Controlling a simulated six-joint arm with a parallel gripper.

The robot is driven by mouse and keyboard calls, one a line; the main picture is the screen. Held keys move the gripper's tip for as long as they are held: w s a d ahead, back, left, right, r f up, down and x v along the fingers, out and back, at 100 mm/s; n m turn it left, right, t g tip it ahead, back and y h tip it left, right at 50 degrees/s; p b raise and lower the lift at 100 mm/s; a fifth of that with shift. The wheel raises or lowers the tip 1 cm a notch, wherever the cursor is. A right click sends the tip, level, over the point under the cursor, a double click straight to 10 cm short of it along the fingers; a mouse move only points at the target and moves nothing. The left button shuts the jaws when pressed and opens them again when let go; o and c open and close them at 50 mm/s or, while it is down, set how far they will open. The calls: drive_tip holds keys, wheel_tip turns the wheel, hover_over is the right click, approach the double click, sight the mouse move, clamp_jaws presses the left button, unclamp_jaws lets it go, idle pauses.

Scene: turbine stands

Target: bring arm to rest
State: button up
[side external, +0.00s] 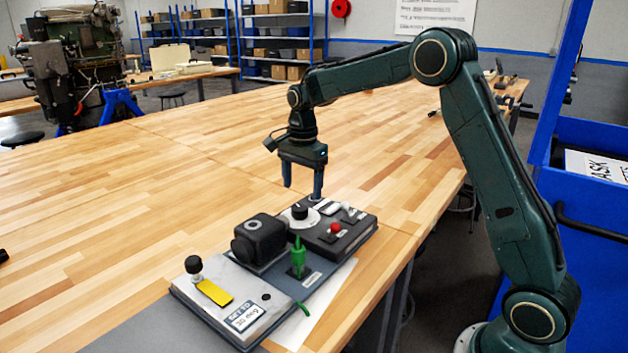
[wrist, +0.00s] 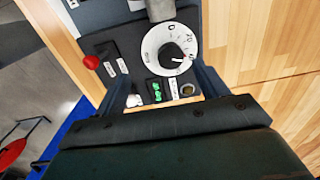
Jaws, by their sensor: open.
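My gripper (side external: 302,187) is open and empty, fingers pointing down, above the far end of the control panel (side external: 262,303). A white dial (side external: 287,217) with a black knob (side external: 299,211) sits just below it. In the wrist view the numbered dial (wrist: 158,37) lies between the two fingers, with a green-marked switch (wrist: 156,91) beside it. The right finger overlaps the panel's back edge in the side view; I cannot tell whether it touches anything. My arm is bent, with its elbow raised high.
The wooden table (side external: 130,220) is broadly clear to the left and behind. A blue cabinet (side external: 585,200) stands at right.

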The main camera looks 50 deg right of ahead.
drive_tip(key=s+a+r+n+t, duration=0.1)
drive_tip(key=s+a+r+n, duration=0.25)
drive_tip(key=s, duration=0.45)
drive_tip(key=s+a+r+n+t, duration=0.1)
drive_tip(key=s+a+r+n, duration=0.1)
drive_tip(key=s+r+n, duration=0.4)
drive_tip(key=s+a+r+n+t, duration=0.2)
drive_tip(key=s+n, duration=0.1)
drive_tip(key=s, duration=0.6)
drive_tip(key=s+a+f+n+t, duration=0.1)
drive_tip(key=s+a+f+n, duration=0.1)
drive_tip(key=s+n, duration=0.3)
drive_tip(key=shift+s+f, duration=0.4)
drive_tip(key=shift+s, duration=2)
drive_tip(key=shift+n, duration=0.25)
drive_tip(key=shift+c, duration=0.2)
